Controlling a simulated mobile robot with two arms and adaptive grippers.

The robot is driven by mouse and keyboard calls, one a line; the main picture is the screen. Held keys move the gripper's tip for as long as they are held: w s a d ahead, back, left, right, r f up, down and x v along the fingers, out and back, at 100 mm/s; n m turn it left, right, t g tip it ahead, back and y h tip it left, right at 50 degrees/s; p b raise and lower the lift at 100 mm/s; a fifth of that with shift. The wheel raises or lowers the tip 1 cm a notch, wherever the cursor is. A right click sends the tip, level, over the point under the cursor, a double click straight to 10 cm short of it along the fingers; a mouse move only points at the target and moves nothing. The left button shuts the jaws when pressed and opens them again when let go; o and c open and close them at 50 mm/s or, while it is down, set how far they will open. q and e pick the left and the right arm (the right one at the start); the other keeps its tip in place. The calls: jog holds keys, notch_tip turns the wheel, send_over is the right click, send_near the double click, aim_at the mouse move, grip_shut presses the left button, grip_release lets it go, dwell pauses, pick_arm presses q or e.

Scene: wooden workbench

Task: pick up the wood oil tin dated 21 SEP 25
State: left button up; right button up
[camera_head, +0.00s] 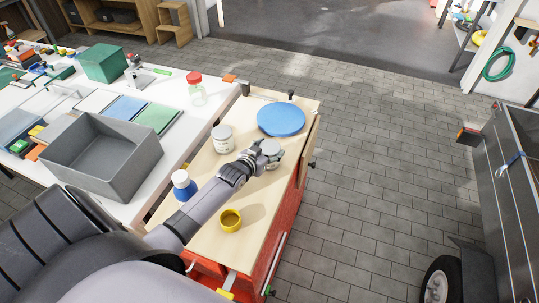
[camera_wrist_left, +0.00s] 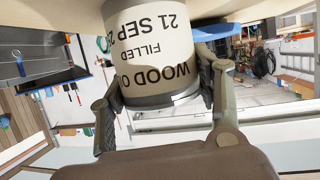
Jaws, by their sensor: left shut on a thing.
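A wood oil tin (camera_wrist_left: 150,50) with a cream label and grey metal end is between the fingers of my left gripper (camera_wrist_left: 160,97). The label appears upside down in the left wrist view and reads "WOOD OIL", "FILLED" and "21 SEP 2", with the last digit not clear. In the head view my left gripper (camera_head: 268,156) is shut on this tin (camera_head: 271,147) over the right side of the wooden bench top, and partly hides it. I cannot tell whether the tin touches the bench. A second similar tin (camera_head: 222,139) stands to the left. My right gripper is not in view.
A blue round disc (camera_head: 281,119) lies behind the held tin. A blue bottle with a white cap (camera_head: 183,186) and a yellow ring-shaped container (camera_head: 231,220) stand nearer. A grey bin (camera_head: 102,160) and a red-lidded jar (camera_head: 196,90) are on the white table at left.

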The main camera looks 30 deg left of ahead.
pick_arm(q)
jog(key=c, duration=0.5)
jog(key=shift+c, duration=0.5)
jog(key=shift+r, duration=0.15)
